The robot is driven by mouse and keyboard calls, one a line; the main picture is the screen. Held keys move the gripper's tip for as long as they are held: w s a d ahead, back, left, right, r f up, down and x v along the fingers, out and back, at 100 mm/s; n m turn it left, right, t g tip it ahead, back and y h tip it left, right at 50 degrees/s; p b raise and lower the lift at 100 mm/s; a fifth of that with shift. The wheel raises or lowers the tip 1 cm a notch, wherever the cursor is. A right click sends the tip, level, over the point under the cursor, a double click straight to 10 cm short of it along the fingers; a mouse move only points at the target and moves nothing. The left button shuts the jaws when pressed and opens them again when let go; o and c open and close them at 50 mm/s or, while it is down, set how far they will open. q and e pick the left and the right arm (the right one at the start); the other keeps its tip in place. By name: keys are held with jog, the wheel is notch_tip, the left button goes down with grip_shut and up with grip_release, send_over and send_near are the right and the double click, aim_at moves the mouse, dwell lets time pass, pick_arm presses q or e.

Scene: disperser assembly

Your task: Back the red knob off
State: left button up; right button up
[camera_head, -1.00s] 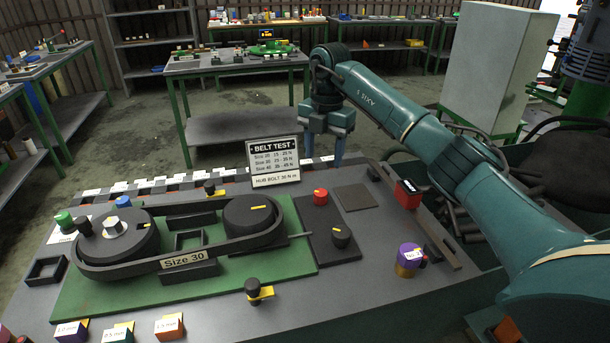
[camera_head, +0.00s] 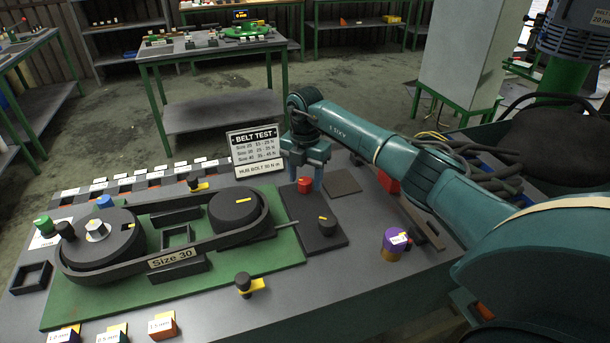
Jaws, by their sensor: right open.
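The red knob (camera_head: 304,186) sits upright on the dark plate (camera_head: 318,228), right of the belt rig. My right gripper (camera_head: 305,174) is open, pointing down, just behind and above the knob in the picture. One finger shows on each side of the knob's upper part. I cannot tell whether the fingers are around it or still behind it. My left gripper is out of view.
The belt rig, with its Size 30 label (camera_head: 178,256), fills the left of the bench. The "BELT TEST" sign (camera_head: 257,151) stands close left of my gripper. A red block (camera_head: 387,182) and a purple cylinder (camera_head: 396,241) stand to the right.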

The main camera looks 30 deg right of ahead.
jog(key=shift+f, duration=0.35)
jog(key=shift+c, duration=0.4)
jog(key=c, duration=0.9)
